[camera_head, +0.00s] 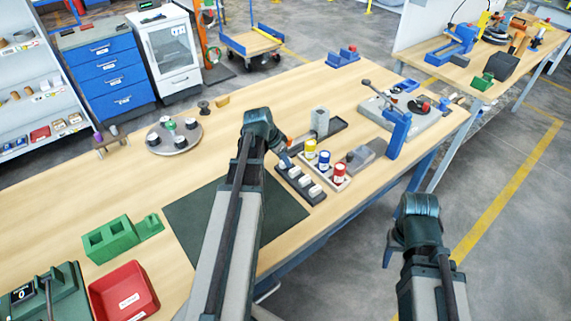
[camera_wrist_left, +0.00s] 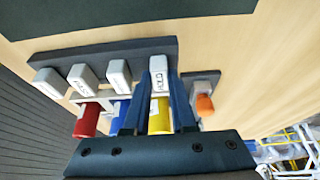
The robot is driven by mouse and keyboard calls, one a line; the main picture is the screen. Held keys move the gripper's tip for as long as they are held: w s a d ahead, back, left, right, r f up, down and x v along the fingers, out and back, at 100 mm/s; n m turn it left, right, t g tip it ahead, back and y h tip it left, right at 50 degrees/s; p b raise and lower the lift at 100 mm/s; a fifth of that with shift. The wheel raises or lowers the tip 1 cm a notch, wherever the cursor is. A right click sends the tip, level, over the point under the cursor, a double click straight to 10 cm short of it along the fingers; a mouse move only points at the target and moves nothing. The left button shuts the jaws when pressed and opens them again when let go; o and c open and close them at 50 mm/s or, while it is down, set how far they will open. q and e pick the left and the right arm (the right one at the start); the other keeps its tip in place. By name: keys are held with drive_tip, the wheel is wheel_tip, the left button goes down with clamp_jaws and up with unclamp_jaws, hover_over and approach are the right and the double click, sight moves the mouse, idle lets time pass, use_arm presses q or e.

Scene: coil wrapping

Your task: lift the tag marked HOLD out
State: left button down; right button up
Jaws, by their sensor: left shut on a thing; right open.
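A white tag with lettering that looks like HOLD (camera_wrist_left: 160,82) is between the fingers of my left gripper (camera_wrist_left: 166,90) in the left wrist view. It is at the right end of a row of white tags (camera_wrist_left: 83,78) on a dark rack (camera_wrist_left: 150,47). Whether its foot is still seated in the rack is hidden. In the head view my left gripper (camera_head: 285,158) is at the far end of the rack (camera_head: 318,199), and its arm and wrist hide the held tag. My right gripper (camera_head: 394,246) is open and empty, off the table's front edge.
Yellow (camera_head: 310,149), blue (camera_head: 324,160) and red (camera_head: 339,172) cylinders stand in a tray just right of the rack. A dark mat (camera_head: 190,217) lies left, with a green block (camera_head: 110,238) and red bin (camera_head: 124,292) beyond.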

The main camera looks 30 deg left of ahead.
use_arm(q)
drive_tip(key=shift+r, duration=0.15)
wheel_tip(320, 180, up, 10)
drive_tip(key=p, duration=1)
